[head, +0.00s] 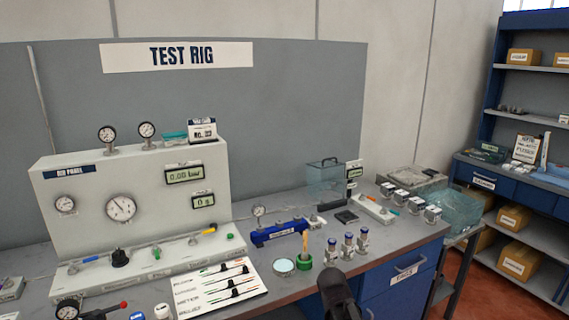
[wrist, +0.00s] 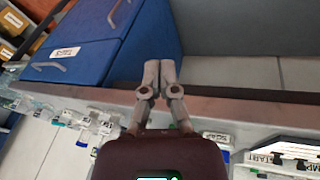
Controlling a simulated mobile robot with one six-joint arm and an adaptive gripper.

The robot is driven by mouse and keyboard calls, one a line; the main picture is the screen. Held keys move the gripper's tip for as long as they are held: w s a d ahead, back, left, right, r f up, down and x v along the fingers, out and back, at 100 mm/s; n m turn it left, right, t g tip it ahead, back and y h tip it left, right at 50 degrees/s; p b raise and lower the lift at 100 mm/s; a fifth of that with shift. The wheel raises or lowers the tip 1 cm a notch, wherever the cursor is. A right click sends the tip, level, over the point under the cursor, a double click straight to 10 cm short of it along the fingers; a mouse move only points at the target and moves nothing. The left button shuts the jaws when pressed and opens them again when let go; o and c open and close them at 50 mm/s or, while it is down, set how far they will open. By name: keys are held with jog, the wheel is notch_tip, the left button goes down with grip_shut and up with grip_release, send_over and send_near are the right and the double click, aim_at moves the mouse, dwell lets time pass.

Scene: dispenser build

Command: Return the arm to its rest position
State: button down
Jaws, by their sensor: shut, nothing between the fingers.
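My gripper (wrist: 159,72) shows in the wrist view with its two grey fingers together and nothing between them. In that view the fingers point up the picture, past the bench edge and close to a blue drawer cabinet in the background. In the head view a dark part of my arm rises from the bottom edge, in front of the bench's front edge. The fingertips cannot be made out clearly there.
The rig panel (head: 85,205) with gauges stands at the left of the bench. A blue manifold (head: 278,233), a green cup (head: 304,262) and several small blue-capped fittings stand near my arm. A clear bin (head: 455,208) is at right, before the blue shelf (head: 487,110).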

jog(key=s+d+m+g+y+p, duration=0.1)
jog(key=s+m+g+y, duration=0.1)
jog(key=s, duration=0.8)
jog(key=shift+s+d+m+g, duration=0.3)
jog(key=shift+d+g, duration=0.1)
jog(key=shift+g, duration=0.5)
jog(key=shift+r, duration=0.1)
